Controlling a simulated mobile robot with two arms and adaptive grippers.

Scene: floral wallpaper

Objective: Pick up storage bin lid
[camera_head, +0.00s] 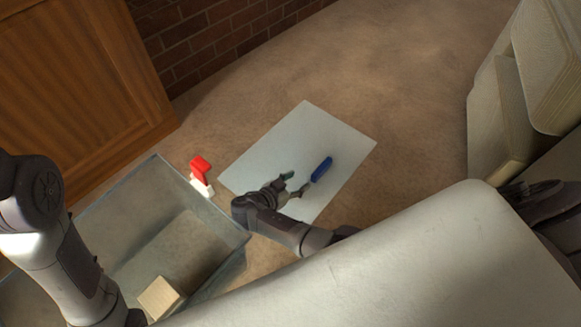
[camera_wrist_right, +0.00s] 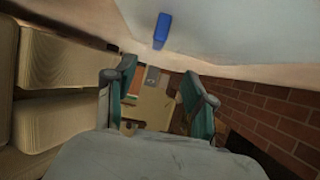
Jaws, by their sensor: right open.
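The storage bin lid (camera_head: 300,135) is a flat, pale rectangular panel lying on the carpet in the head view. A blue bar (camera_head: 321,169), perhaps its handle, is on it. My right gripper (camera_head: 296,182) is over the lid's near part, open and empty, with its fingertips just left of and below the blue bar. In the right wrist view, the blue bar (camera_wrist_right: 162,30) is beyond the open fingers (camera_wrist_right: 160,82), and the pale lid (camera_wrist_right: 215,30) fills the top. Whether the gripper touches the lid is unclear. My left gripper is out of view.
A clear bin (camera_head: 243,233) stands at lower left with a wooden block (camera_head: 160,297) inside. A red and white object (camera_head: 201,176) is between bin and lid. A wooden cabinet (camera_head: 80,90) is upper left, a beige sofa (camera_head: 500,130) right. Carpet beyond the lid is clear.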

